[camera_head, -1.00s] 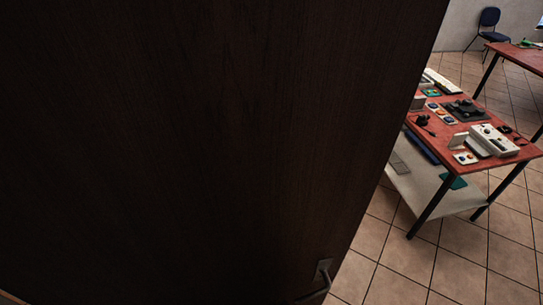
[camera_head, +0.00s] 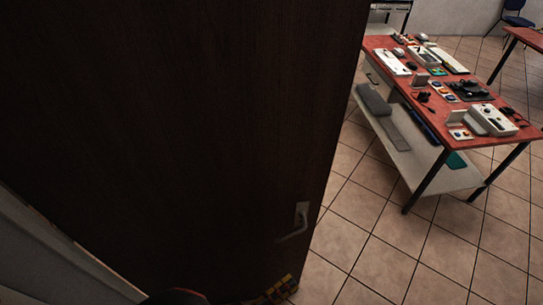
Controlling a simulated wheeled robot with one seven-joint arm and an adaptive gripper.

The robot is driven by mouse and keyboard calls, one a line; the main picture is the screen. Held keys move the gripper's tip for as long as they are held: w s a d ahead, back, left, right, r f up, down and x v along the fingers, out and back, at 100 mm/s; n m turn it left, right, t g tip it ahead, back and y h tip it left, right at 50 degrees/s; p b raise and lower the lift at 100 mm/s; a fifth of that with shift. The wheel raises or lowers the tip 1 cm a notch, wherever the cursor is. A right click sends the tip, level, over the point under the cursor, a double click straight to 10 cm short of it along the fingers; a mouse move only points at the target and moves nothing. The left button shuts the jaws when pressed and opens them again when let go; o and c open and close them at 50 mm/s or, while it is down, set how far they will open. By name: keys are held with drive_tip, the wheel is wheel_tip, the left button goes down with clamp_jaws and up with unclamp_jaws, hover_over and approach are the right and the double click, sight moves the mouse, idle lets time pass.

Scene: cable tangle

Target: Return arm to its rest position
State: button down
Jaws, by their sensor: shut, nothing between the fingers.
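My gripper is not in view, and no clear part of my arm shows. A dark rounded shape (camera_head: 178,297) and a black-and-yellow patterned piece (camera_head: 277,290) show at the bottom edge. I cannot tell whether they are parts of my own body.
A dark wooden door (camera_head: 180,120) fills the left and middle, close in front, with a metal handle (camera_head: 301,213) low near its right edge. A red-topped table (camera_head: 440,101) with devices and a lower shelf (camera_head: 420,165) stands at right. Tiled floor (camera_head: 365,235) between them is clear.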

drive_tip(key=s+d+f+n+g+y, duration=0.2)
drive_tip(key=s+d+f+n+g, duration=0.15)
drive_tip(key=s+n+g, duration=0.3)
drive_tip(key=w+a+r+m+g+y+b, duration=0.35)
drive_tip(key=w+r+y, duration=0.45)
drive_tip(key=r+y, duration=0.4)
drive_tip(key=w+d+r+m+t+y, duration=0.1)
drive_tip(key=w+d+r+m+t, duration=0.2)
drive_tip(key=d+r+m, duration=0.5)
drive_tip(key=shift+w+d+r+t+b, duration=0.15)
drive_tip(key=shift+d+r+t+b, duration=0.5)
drive_tip(key=shift+d+r, duration=2.2)
drive_tip(key=shift+d+f, duration=0.7)
drive_tip(key=shift+f, duration=0.15)
